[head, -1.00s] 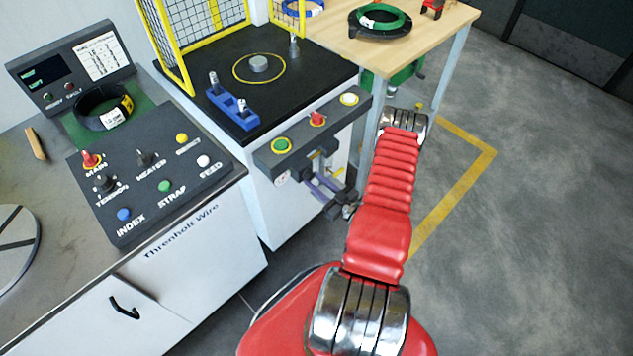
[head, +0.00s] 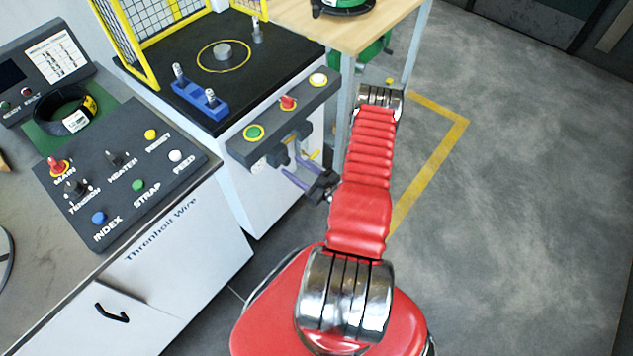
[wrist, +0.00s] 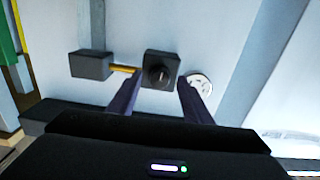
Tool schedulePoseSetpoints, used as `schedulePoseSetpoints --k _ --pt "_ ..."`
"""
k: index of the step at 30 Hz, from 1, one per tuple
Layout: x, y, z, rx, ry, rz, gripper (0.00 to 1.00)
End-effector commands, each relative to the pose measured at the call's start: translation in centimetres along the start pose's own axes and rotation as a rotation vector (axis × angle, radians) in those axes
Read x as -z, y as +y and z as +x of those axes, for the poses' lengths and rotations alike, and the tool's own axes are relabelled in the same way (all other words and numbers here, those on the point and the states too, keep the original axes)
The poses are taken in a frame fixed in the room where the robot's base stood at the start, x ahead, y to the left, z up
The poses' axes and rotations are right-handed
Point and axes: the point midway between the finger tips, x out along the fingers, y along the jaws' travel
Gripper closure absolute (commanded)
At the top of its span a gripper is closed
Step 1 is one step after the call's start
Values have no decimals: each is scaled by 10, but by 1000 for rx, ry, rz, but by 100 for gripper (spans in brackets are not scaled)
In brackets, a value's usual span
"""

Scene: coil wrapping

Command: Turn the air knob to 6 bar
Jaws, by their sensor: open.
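The air knob (wrist: 160,74) is a round black knob with a light mark, on a square black block on the white cabinet wall. The mark looks roughly upright, but its setting is too small to read. My gripper (wrist: 157,84) is open, with one dark finger at each side of the knob; I cannot tell whether either touches it. A round white gauge (wrist: 201,84) sits right of the knob, partly behind the right finger; its reading is not legible. In the head view, my gripper (head: 288,158) reaches under the button panel, and the knob is largely hidden there.
A yellow pipe (wrist: 124,69) joins the knob block to another black block (wrist: 90,65) at left. The button panel (head: 237,147) with green, red and white buttons overhangs my gripper. A table leg (head: 341,130) stands close to its right.

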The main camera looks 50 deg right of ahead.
Motion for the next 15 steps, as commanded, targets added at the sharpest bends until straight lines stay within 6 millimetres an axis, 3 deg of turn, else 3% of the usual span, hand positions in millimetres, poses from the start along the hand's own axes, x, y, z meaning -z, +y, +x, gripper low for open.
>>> schedulePoseSetpoints --k 15 --pt "-1 1 -64 -3 0 1 55"
